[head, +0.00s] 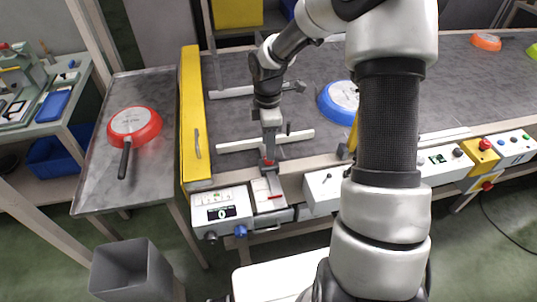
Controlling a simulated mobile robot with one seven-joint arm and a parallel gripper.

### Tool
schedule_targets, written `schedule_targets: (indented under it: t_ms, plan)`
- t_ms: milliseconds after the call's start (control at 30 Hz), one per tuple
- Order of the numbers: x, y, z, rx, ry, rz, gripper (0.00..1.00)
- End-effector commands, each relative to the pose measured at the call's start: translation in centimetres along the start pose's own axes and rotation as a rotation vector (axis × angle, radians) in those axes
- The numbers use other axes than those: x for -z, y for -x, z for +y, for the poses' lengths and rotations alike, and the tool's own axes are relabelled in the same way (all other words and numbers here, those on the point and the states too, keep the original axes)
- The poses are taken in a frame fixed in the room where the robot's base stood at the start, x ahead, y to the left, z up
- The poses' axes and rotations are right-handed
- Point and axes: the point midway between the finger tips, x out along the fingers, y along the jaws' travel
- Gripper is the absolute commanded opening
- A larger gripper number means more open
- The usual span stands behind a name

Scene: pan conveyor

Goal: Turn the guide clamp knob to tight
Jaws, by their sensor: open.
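My gripper (268,158) points down at the front edge of the conveyor, over the near white guide rail (238,145) and the inner end of a scale plate (262,186). It is open, and its fingers are small and partly merged with the parts below. A bit of red shows at the fingertips; I cannot tell what it belongs to. A blue knob (241,230) and a dark knob (211,236) sit low on the front, below the display box. I cannot tell for sure which part is the guide clamp knob; the gripper may hide it.
A display box (222,212) stands left of the scale plate, a white box (323,190) right of it. A blue pan (335,103) lies on the belt (310,70). A red pan (133,125) lies on the left table (150,175). A yellow guard (190,115) edges the belt.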

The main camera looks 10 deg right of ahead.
Motion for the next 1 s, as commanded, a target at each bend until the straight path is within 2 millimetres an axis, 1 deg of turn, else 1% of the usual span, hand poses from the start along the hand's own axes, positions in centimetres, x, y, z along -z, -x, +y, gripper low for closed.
schedule_targets:
  t_ms: [33, 100, 233, 400, 633, 867, 900, 1000]
  plan:
    - [0.0, -1.1, -0.1, 0.004, 0.001, 0.0, 0.43]
    - [0.0, -2.2, -0.1, 0.003, 0.0, 0.0, 0.43]
    - [0.0, -3.5, 0.0, 0.001, 0.0, 0.0, 0.43]
    - [0.0, -4.1, 0.0, 0.0, 0.0, 0.0, 0.43]
    - [0.0, -4.1, 0.0, 0.0, 0.0, 0.0, 0.43]
    - [0.0, -4.1, 0.0, 0.0, -0.001, 0.0, 0.05]
    - [0.0, -4.1, 0.0, 0.0, -0.001, 0.0, 0.02]
    - [0.0, -4.1, 0.0, 0.0, -0.003, 0.0, 0.02]
